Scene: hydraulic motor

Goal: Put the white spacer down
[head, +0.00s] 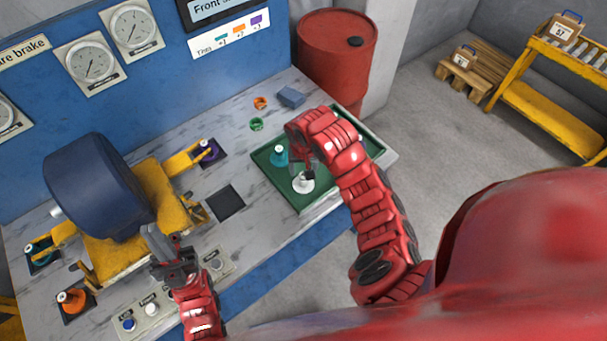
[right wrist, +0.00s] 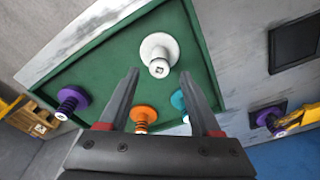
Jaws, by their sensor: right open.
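The white spacer (head: 303,184) stands on the green tray (head: 283,187) in the head view, close below my right gripper (head: 307,168). In the right wrist view the white spacer (right wrist: 158,50) shows its round flange and its post, just beyond the fingertips of my right gripper (right wrist: 159,74). The two fingers are apart with nothing between them. My left gripper (head: 166,246) is at the blue and yellow motor's (head: 100,190) lower right; its finger gap is unclear.
On the tray, teal (right wrist: 179,100), orange (right wrist: 143,117) and purple (right wrist: 71,102) spacers stand near the white one. A dark square pad (head: 226,203) is empty. A blue block (head: 291,97) and small orange and green rings lie behind the tray. A red barrel (head: 336,62) stands beyond.

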